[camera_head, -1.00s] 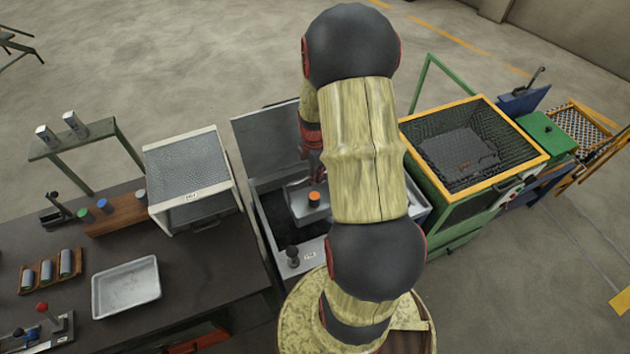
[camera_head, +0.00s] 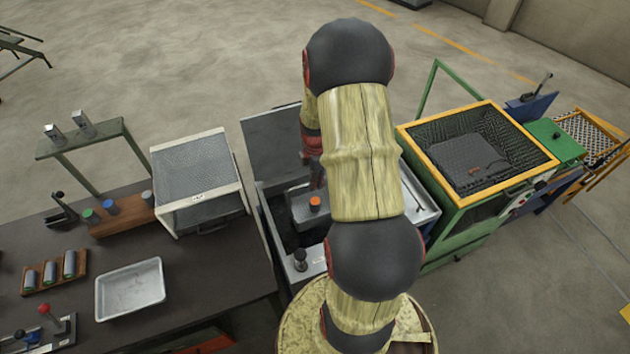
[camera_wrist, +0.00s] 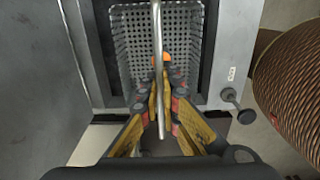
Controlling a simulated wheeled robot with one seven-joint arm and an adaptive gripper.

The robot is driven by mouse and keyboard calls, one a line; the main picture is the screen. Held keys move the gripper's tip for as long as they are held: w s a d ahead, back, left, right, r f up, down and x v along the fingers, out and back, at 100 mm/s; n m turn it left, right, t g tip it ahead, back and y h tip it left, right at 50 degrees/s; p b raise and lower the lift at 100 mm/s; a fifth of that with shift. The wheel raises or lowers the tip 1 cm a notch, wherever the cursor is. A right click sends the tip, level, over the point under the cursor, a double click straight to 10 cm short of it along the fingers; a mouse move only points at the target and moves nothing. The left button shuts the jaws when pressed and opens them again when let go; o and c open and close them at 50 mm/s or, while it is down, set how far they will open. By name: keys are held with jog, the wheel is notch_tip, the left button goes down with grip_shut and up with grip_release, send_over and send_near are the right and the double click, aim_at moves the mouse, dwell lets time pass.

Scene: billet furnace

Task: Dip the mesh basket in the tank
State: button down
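The mesh basket (camera_head: 302,207) hangs level in the opening of the tank (camera_head: 308,277); it holds a piece with an orange top (camera_head: 315,202). How deep the basket sits is hard to tell. In the wrist view the basket (camera_wrist: 125,50) lies between the tank's walls (camera_wrist: 233,60), with dark gaps at its sides. My gripper (camera_wrist: 161,100) has its fingers closed together around the basket's rod handle (camera_wrist: 157,30). In the head view my arm hides most of the gripper and part of the tank.
The tank's raised lid (camera_head: 270,140) stands at its far side, and a black knob (camera_head: 300,259) at its near side. A box with a mesh top (camera_head: 195,168) stands left. A green machine with an orange-rimmed basket (camera_head: 480,150) stands right. A metal tray (camera_head: 130,290) lies on the bench.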

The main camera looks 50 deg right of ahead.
notch_tip(320, 180, down, 20)
jog(key=b, duration=1.2)
jog(key=shift+f+b, duration=0.15)
jog(key=shift+b, duration=0.2)
dwell(0.4)
dwell(2.6)
